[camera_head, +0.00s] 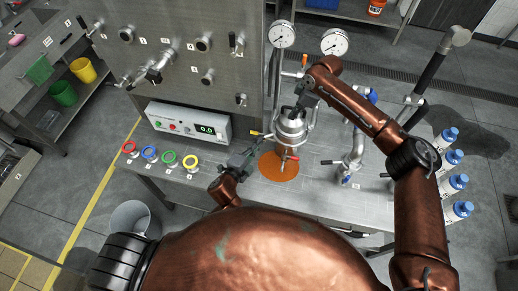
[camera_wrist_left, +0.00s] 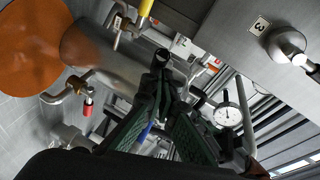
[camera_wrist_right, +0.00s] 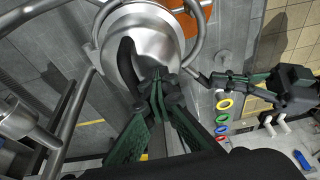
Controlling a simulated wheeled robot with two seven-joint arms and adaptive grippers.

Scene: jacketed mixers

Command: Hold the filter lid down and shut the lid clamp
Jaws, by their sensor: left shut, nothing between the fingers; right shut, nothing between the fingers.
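The steel filter vessel (camera_head: 290,138) stands upright on the bench, in the middle right of the head view. Its domed lid (camera_wrist_right: 150,22) fills the top of the right wrist view. My right gripper (camera_wrist_right: 158,82) is shut and empty, over the lid's edge; contact cannot be told. A dark curved piece (camera_wrist_right: 128,62) lies beside its fingers. My left gripper (camera_head: 250,152) is shut and empty, left of the vessel. In the left wrist view its fingertips (camera_wrist_left: 161,60) are near the vessel's side (camera_wrist_left: 100,48). A yellow-tipped handle (camera_wrist_left: 146,8) shows above them. I cannot make out the lid clamp for certain.
An orange disc (camera_head: 278,168) lies under the vessel. Pressure gauges (camera_head: 282,34) stand behind it. A control box (camera_head: 188,122) and several coloured rings (camera_head: 169,157) are to the left. A pipe with a valve (camera_head: 352,160) and blue-capped bottles (camera_head: 447,160) are to the right.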

